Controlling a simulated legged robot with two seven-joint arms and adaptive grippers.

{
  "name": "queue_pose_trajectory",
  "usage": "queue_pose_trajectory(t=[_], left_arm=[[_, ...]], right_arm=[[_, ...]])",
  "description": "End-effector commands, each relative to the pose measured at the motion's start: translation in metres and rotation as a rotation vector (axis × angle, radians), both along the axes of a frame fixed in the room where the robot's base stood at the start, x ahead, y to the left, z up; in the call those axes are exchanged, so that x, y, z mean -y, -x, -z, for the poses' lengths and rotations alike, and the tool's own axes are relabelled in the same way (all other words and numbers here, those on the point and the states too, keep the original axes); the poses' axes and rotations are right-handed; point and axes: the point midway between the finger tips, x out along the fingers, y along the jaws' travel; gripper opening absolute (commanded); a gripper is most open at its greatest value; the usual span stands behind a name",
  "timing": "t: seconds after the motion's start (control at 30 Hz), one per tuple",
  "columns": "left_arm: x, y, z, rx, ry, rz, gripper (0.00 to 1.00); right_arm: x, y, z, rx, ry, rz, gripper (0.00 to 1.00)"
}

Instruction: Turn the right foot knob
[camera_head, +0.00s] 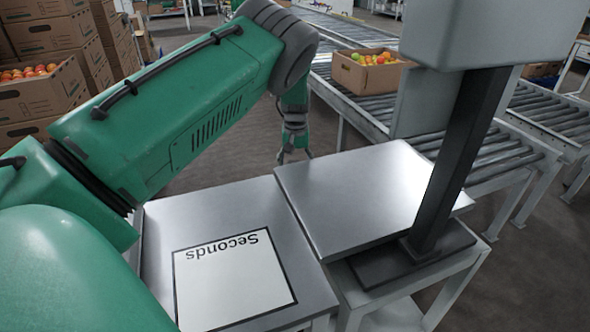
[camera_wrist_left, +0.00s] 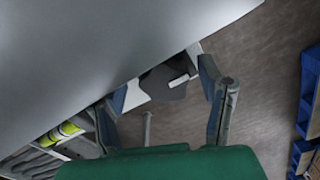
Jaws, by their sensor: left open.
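The bench scale's steel platform (camera_head: 350,195) sits on a white-framed stand, with a dark post (camera_head: 455,165) rising at its right. No foot knob shows in the head view; the platform hides what is under it. My left gripper (camera_head: 295,157) is open at the far edge of the platform, fingers pointing down. In the left wrist view its two fingers (camera_wrist_left: 163,88) are spread at the edge of a grey metal surface (camera_wrist_left: 90,50). A dark grey piece with a pale tab (camera_wrist_left: 165,82) shows between them; I cannot tell whether it is the knob. My right gripper is not in view.
A steel table with a "Seconds" card (camera_head: 232,285) adjoins the platform on the left. Stacked cartons stand at the far left. Blue pallets (camera_wrist_left: 308,95) lie at the wrist view's right.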

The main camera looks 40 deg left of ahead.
Motion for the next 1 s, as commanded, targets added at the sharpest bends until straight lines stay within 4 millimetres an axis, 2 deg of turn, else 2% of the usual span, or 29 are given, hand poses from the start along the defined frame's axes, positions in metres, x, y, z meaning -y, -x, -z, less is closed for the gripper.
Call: queue_pose_trajectory(t=[0.3, 0.33, 0.4, 0.47, 0.77, 1.0], left_arm=[[-0.004, 0.0, 0.005, -0.001, 0.005, -0.001, 0.62], [-0.004, 0.0, 0.005, -0.001, 0.005, -0.001, 0.55], [-0.003, 0.0, 0.005, 0.0, 0.004, -0.001, 0.3], [-0.003, 0.0, 0.005, -0.001, 0.003, -0.001, 0.12], [-0.003, 0.001, 0.004, -0.002, 0.002, -0.019, 0.13], [-0.002, 0.001, 0.003, -0.004, 0.006, -0.127, 0.12]], right_arm=[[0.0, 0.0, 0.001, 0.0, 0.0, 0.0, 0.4], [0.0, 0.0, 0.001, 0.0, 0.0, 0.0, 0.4], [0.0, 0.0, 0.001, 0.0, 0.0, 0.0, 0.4], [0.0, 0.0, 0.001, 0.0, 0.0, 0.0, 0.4], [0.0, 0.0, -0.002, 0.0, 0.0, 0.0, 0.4], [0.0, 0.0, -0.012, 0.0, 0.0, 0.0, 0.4]])
